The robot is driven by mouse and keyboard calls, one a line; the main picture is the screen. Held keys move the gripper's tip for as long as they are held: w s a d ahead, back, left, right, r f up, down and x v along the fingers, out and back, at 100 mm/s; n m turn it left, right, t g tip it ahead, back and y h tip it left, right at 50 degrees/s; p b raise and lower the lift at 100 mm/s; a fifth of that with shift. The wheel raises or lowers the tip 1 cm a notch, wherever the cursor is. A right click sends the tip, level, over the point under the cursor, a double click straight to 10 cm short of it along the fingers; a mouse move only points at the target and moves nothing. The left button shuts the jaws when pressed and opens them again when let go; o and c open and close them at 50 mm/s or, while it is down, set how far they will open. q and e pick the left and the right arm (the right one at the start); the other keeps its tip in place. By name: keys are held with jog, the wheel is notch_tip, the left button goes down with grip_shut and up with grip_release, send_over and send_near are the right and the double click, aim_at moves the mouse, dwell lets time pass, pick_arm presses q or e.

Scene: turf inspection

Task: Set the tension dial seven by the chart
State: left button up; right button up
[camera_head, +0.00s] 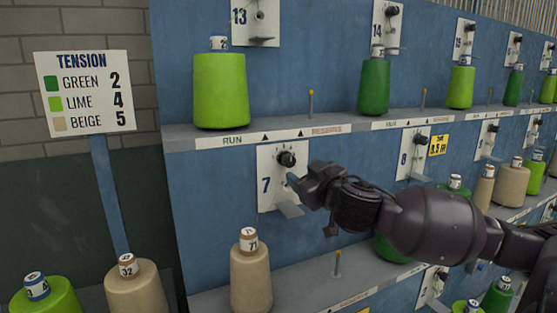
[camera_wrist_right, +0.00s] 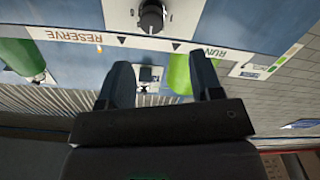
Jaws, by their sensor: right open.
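The tension chart (camera_head: 83,92) stands at the left and reads green 2, lime 4, beige 5. Plate 7 (camera_head: 267,190) is white, and its black round dial (camera_head: 286,159) sits near its top. The dial's setting is too small to read. A beige cone (camera_head: 250,278) stands below plate 7. My right gripper (camera_head: 296,184) is just below and right of the dial, apart from it as far as I can see. In the right wrist view, which is upside down, my gripper (camera_wrist_right: 162,78) is open and empty, with a dial (camera_wrist_right: 151,17) beyond its fingertips. My left gripper is not visible.
A shelf edge (camera_head: 270,137) marked RUN and RESERVE runs above plate 7, with a lime cone (camera_head: 220,90) on it. A small peg (camera_head: 311,102) stands on that shelf. Plate 8 (camera_head: 412,155) is to the right. Cones crowd the lower right.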

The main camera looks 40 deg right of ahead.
aim_at(290, 162)
jog(key=shift+m, duration=0.5)
jog(key=x, duration=0.3)
jog(key=b+x, duration=0.1)
jog(key=x, duration=0.1)
jog(key=d+b+x, duration=0.1)
jog(key=x, duration=0.2)
jog(key=shift+w+d, duration=0.15)
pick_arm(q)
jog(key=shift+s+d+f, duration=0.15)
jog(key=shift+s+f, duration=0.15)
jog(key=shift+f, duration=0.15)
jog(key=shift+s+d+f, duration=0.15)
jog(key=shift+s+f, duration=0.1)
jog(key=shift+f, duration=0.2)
pick_arm(e)
jog(key=shift+x, duration=0.85)
jog(key=c, duration=0.9)
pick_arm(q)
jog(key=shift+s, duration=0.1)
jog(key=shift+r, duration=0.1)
